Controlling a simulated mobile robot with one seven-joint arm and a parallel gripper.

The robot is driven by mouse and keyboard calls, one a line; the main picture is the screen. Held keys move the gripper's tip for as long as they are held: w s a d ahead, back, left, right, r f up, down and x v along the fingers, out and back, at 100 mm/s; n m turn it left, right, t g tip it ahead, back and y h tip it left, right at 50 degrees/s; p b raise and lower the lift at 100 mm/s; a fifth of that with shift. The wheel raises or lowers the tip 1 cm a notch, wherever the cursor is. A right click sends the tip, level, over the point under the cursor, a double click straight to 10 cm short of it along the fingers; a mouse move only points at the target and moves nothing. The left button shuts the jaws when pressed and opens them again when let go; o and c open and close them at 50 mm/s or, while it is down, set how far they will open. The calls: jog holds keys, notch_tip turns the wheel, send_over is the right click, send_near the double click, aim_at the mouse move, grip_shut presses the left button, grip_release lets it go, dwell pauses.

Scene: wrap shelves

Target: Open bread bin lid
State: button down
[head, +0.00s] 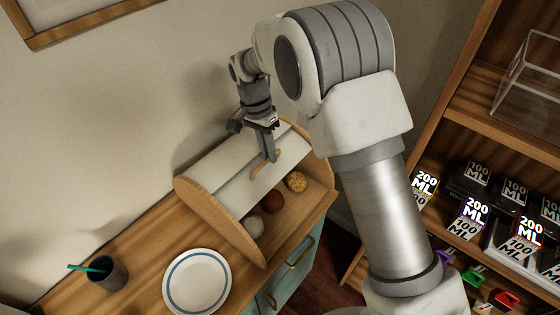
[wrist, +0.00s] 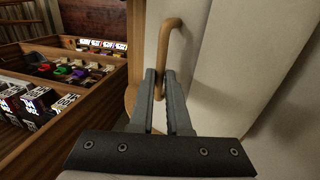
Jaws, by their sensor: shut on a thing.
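The bread bin (head: 192,194) sits on the wooden counter in the head view, with rounded wooden ends and a pale, curved lid (head: 210,168). The lid is raised at least partly, and round baked items (head: 271,201) show in the front opening. A curved wooden handle (head: 257,167) is on the lid; the wrist view also shows the handle (wrist: 165,38) against the pale lid (wrist: 213,60). My gripper (head: 270,157) is shut on the handle, its fingertips (wrist: 160,78) on either side of the lower end. The arm hides part of the scene at right.
A white plate with a blue ring (head: 197,282) lies in front of the bin. A dark cup with a teal stick (head: 108,274) stands at left. Shelves with labelled boxes (head: 475,215) stand at right. A teal drawer front (head: 293,266) is below the counter.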

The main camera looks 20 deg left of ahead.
aim_at(256, 155)
jog(key=a, duration=0.1)
jog(key=w+a, duration=0.1)
jog(key=a, duration=0.1)
jog(key=shift+a+f, duration=0.1)
jog(key=shift+a, duration=0.45)
jog(key=c, duration=0.9)
grip_release()
jog(key=shift+w+a, duration=0.15)
jog(key=shift+a, duration=0.05)
jog(key=shift+d, duration=0.1)
jog(key=shift+p, duration=0.3)
jog(key=shift+w+r, duration=0.1)
jog(key=shift+r, duration=0.1)
jog(key=shift+r, duration=0.3)
jog(key=v, duration=1.6)
jog(key=shift+r, duration=0.3)
